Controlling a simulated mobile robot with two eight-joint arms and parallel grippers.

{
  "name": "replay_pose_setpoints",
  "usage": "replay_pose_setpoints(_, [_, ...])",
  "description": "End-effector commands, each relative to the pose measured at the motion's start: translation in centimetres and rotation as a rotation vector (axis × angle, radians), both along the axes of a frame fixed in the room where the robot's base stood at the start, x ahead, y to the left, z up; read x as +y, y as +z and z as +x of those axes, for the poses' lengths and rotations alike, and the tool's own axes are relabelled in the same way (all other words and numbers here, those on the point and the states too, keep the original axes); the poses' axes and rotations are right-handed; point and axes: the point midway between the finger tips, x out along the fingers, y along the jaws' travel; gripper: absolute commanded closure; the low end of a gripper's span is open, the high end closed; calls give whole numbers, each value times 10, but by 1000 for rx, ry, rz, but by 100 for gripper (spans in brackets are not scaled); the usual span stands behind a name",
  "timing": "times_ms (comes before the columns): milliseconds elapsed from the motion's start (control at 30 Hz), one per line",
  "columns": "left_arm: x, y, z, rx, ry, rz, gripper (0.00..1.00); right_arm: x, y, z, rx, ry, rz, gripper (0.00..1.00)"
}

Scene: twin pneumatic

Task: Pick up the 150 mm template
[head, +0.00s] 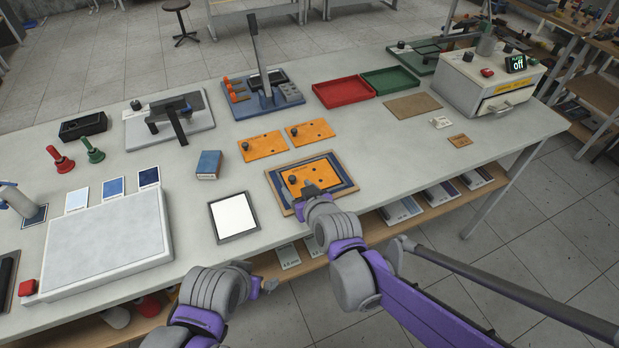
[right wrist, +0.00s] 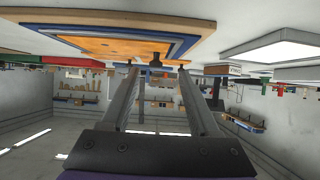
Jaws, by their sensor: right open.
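Three orange templates with dark holes show in the head view; I cannot read their sizes. One orange template (head: 314,178) lies in a wooden tray with a blue inset (head: 340,158) and has a black knob (head: 292,180). The other two, a left template (head: 265,147) and a right template (head: 312,130), lie behind it. My right gripper (head: 308,191) is open at the near edge of the tray's template. In the right wrist view its fingers (right wrist: 157,72) are spread, with a dark knob (right wrist: 156,60) seen between the tips. My left gripper (head: 268,286) hangs by the front edge, jaws unclear.
A white panel (head: 234,217) lies left of the tray, and a blue box (head: 208,164) behind it. A lever press (head: 265,95), a red tray (head: 343,92) and a green tray (head: 390,80) stand farther back. A control box (head: 488,78) stands at right.

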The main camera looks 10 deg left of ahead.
Motion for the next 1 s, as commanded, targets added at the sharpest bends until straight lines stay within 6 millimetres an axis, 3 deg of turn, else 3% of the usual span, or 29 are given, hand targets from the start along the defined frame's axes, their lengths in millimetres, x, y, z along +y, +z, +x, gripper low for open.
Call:
replay_pose_setpoints(467, [0, 5, 2, -3, 0, 0, 0, 20, -20, 41, 1, 0, -1, 38])
replay_pose_setpoints(767, [0, 5, 2, -3, 0, 0, 0, 23, -23, 45, 1, 0, 0, 38])
replay_pose_setpoints(833, [0, 5, 2, -3, 0, 0, 0, 23, -23, 45, 1, 0, 0, 46])
replay_pose_setpoints(1000, [0, 5, 2, -3, 0, 0, 0, 22, -23, 45, 1, 0, 0, 76])
